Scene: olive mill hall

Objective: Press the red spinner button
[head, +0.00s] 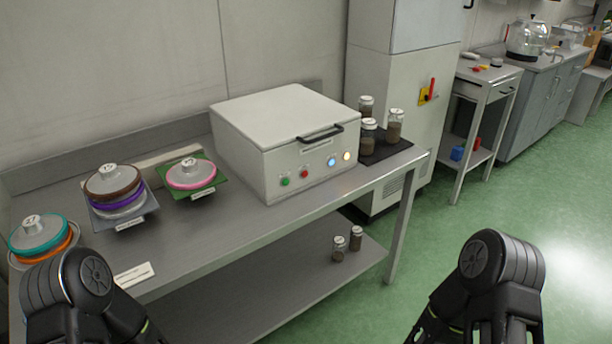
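The spinner appears to be the white box (283,140) on the steel bench, with its lid down and a dark handle (320,134) at the lid's front edge. On its front panel the red button (304,173) sits just right of a green button (285,181). Further right on the panel are a blue-lit round spot (331,161) and a pale yellow-lit one (346,155). Nothing covers the red button. Black links of my two arms show at the bottom left and bottom right, well short of the box. Neither gripper's fingers show.
Stacked coloured discs stand on the bench (236,228) left of the box: teal and orange (40,238), brown and purple (115,187), pink (191,174). Jars (394,126) stand on a dark mat (385,151) at right. The bench strip before the box is clear.

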